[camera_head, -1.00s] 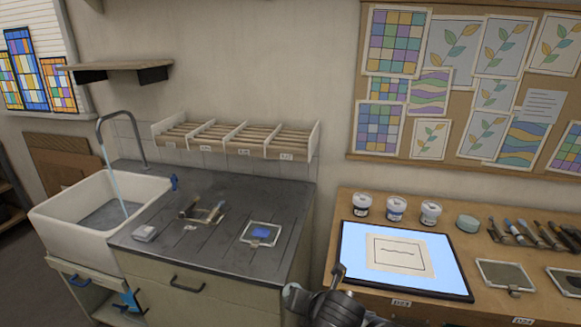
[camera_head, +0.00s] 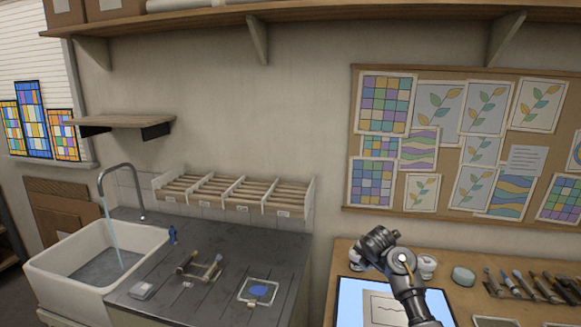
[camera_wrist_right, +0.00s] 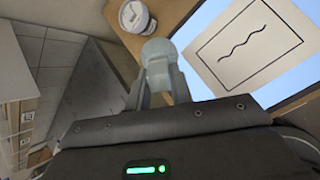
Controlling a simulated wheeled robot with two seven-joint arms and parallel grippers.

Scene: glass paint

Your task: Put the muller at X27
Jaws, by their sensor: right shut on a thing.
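My right gripper (camera_wrist_right: 160,80) is shut on a pale grey-green, rounded piece, which looks like the muller (camera_wrist_right: 158,54). Its lower part is hidden between the fingers. In the head view my right arm reaches up in front of the light table; its fingers and the held piece cannot be made out there. The wooden rack (camera_head: 235,196) on the wall above the dark counter has several slotted bays with small labels. The label text is too small to read, so I cannot tell which spot is X27. My left gripper is not in view.
The dark counter (camera_head: 215,255) carries a blue-smeared slab (camera_head: 259,291), a tool rest (camera_head: 200,268) and a small blue bottle (camera_head: 172,234). A white sink (camera_head: 50,277) is at left. White jars (camera_wrist_right: 134,16), a light table (camera_head: 350,302) and brushes stand at right.

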